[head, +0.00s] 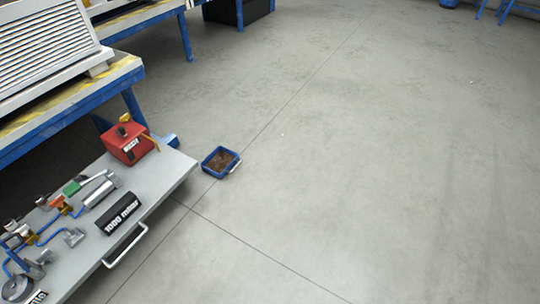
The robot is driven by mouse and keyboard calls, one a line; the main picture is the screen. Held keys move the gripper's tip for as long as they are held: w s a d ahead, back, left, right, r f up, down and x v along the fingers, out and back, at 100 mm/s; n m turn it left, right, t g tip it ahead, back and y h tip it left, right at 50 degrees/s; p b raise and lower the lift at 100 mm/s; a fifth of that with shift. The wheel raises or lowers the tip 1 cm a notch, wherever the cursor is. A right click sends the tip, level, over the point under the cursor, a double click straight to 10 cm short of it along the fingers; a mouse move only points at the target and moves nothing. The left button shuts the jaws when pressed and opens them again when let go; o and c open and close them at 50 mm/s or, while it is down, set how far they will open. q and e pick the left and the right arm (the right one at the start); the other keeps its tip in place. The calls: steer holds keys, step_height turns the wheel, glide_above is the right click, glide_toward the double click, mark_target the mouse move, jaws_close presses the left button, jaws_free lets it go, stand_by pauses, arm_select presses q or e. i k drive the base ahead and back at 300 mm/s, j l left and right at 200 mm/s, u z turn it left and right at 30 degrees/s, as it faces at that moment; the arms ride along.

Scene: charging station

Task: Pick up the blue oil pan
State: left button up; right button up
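The blue oil pan (221,161) is a small open rectangular tray with brown contents. It sits on the grey floor just beyond the far right corner of the grey cart, left of the picture's middle. A light handle shows at its right side. Neither of my grippers is in the head view.
A grey cart (172,178) at lower left holds a red box (127,143), a black block (121,214) and several tools and metal parts. A blue-framed workbench (115,77) stands at upper left. The floor (370,170) to the right is wide and clear.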

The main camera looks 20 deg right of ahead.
mark_target(219, 163)
steer(key=z, duration=0.3)
steer(key=u, duration=0.35)
steer(key=i+l+u, duration=0.6)
steer(key=l+u, duration=0.25)
steer(key=i+l, duration=0.15)
steer(key=l, duration=0.2)
steer(key=i+l+u, duration=0.1)
steer(key=l, duration=0.2)
steer(key=i+l, duration=0.2)
steer(key=l, duration=0.15)
steer(key=i+l+u, duration=0.1)
steer(key=l, duration=0.25)
steer(key=i+l, duration=0.2)
steer(key=l, duration=0.15)
